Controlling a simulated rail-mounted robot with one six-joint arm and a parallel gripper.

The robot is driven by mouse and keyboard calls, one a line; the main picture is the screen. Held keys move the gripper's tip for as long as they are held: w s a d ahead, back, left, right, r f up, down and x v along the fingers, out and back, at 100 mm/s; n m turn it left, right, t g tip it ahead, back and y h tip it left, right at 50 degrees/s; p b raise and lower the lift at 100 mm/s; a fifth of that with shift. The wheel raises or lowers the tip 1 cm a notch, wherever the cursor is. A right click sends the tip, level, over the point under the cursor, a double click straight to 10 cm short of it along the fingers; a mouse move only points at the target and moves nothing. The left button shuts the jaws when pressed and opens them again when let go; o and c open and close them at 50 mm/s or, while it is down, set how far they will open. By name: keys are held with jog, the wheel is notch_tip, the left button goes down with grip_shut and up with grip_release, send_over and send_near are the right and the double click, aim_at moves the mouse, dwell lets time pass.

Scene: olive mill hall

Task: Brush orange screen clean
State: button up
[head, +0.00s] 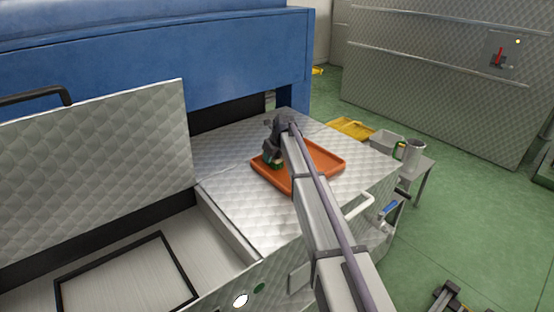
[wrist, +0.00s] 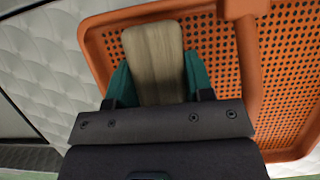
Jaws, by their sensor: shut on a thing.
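The orange screen (head: 325,160) lies on the quilted metal top, and my arm crosses in front of part of it. In the wrist view the orange screen (wrist: 290,75) shows a raised rim and a perforated mesh. My gripper (head: 274,162) is over the screen's left part. In the wrist view its green fingers (wrist: 155,80) are shut on a pale wooden block, which looks like the back of a brush (wrist: 153,60). The brush's underside is hidden, so I cannot tell whether it touches the mesh.
An open bin with a dark frame (head: 125,270) lies at the lower left, beside a raised quilted lid (head: 90,180). A small side table (head: 425,168) holds a grey tray (head: 385,138) and a metal cup (head: 414,152). A yellow tray (head: 350,128) is behind.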

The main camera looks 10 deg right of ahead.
jog(key=shift+w+a, duration=0.2)
jog(key=shift+w, duration=0.2)
notch_tip(320, 180, up, 6)
jog(key=p, duration=0.6)
notch_tip(320, 180, up, 3)
jog(key=p, duration=0.3)
jog(key=shift+r, duration=0.1)
jog(key=shift+d, duration=0.1)
